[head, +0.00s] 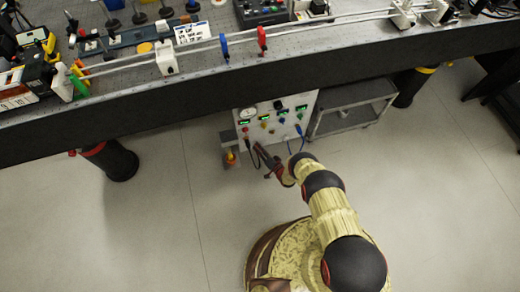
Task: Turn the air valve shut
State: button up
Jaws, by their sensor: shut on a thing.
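A light control panel (290,108) with a round gauge, small green displays and several coloured knobs stands below the bench edge. My arm reaches up to it from the lower right. My gripper (261,153) is at the panel's lower left part, shut on what appears to be the air valve there. The fingers cover the valve, and at this size its handle and its angle cannot be made out.
The long dark-edged bench (200,96) runs above the panel, with optics, rods and mounts on top. A grey cart (345,108) stands right of the panel. Dark and blue cables hang at its front. A small orange item (231,157) sits left of my gripper. The floor is clear.

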grip_shut()
jog(key=shift+n, duration=0.3)
jog(key=shift+s+a+n+t+h, duration=0.1)
jog(key=shift+a+n+t+h, duration=0.2)
jog(key=shift+n+h, duration=1.3)
jog(key=shift+s+a+n+t+h, duration=0.1)
jog(key=shift+a+n+t+h, duration=0.2)
jog(key=shift+n+h, duration=1.3)
jog(key=shift+s+a+n+t+h, duration=0.1)
jog(key=shift+a+n+t+h, duration=0.35)
jog(key=shift+n, duration=2.05)
jog(key=shift+w+d+h, duration=0.1)
jog(key=shift+d+h, duration=0.15)
jog(key=o, duration=0.9)
grip_release()
